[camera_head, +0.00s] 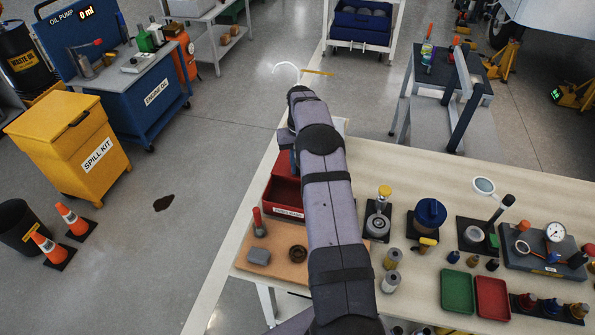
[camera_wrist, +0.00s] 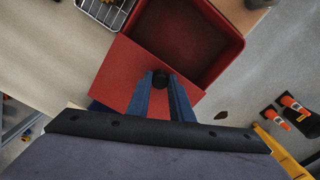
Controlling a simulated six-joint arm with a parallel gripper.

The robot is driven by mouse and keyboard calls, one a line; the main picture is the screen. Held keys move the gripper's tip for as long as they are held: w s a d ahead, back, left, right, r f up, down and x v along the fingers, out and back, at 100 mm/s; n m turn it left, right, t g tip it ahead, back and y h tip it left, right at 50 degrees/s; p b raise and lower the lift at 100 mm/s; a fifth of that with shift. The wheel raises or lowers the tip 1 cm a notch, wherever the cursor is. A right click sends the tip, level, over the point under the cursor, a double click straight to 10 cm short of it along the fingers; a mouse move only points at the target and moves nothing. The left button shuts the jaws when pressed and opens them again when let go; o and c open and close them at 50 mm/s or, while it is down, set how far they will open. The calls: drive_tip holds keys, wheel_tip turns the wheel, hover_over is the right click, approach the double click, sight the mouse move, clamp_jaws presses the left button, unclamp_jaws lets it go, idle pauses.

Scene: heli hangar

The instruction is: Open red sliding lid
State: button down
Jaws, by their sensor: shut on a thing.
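The red box (camera_wrist: 233,57) shows in the wrist view with its inside open to view at the top. Its flat red sliding lid (camera_wrist: 122,70) lies off to the lower left of that opening, leaving much of the box uncovered. A small round black knob stands on the lid. My gripper (camera_wrist: 161,84) has its two blue fingers shut on this knob from both sides. In the head view the red box (camera_head: 283,192) stands on the bench, left of my arm, with a label on its front; my arm hides most of the lid and the knob.
The pale bench (camera_head: 420,180) carries tools, jars, a green tray (camera_head: 457,291) and a red tray (camera_head: 492,297) right of my arm. A wire basket (camera_wrist: 105,10) stands close to the box in the wrist view. Floor lies beyond the bench's left edge.

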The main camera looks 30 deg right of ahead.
drive_tip(key=shift+w+d+r, duration=0.1)
drive_tip(key=shift+w, duration=0.05)
drive_tip(key=c, duration=1.6)
unclamp_jaws()
drive_tip(key=shift+o, duration=0.2)
drive_tip(key=shift+r+b, duration=0.95)
drive_tip(key=shift+r, duration=2.7)
